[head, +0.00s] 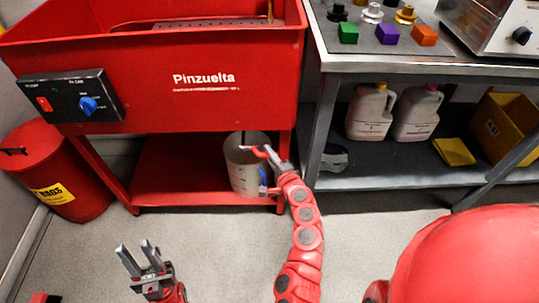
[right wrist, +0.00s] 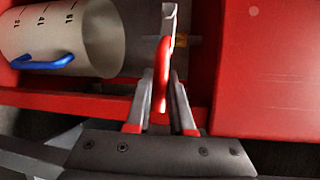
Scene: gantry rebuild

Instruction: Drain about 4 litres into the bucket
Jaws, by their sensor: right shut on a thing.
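The red parts washer (head: 190,55) stands at the left. The whitish bucket (head: 241,172) with a blue handle stands upright on its lower shelf, under the tank. My right gripper (head: 272,160) is in front of the bucket's upper right side. It is shut on a red lever (right wrist: 163,72), seen between its fingers in the right wrist view. There the bucket (right wrist: 75,40) lies sideways in the picture, with dark scale marks. Its liquid level cannot be made out. My left gripper (head: 138,262) is open and empty above the floor.
A red waste bin (head: 60,180) stands left of the washer. At the right a workbench (head: 345,62) has two white jugs (head: 370,112) and a yellow bin (head: 505,125) on its lower shelf. The grey floor in front is mostly clear.

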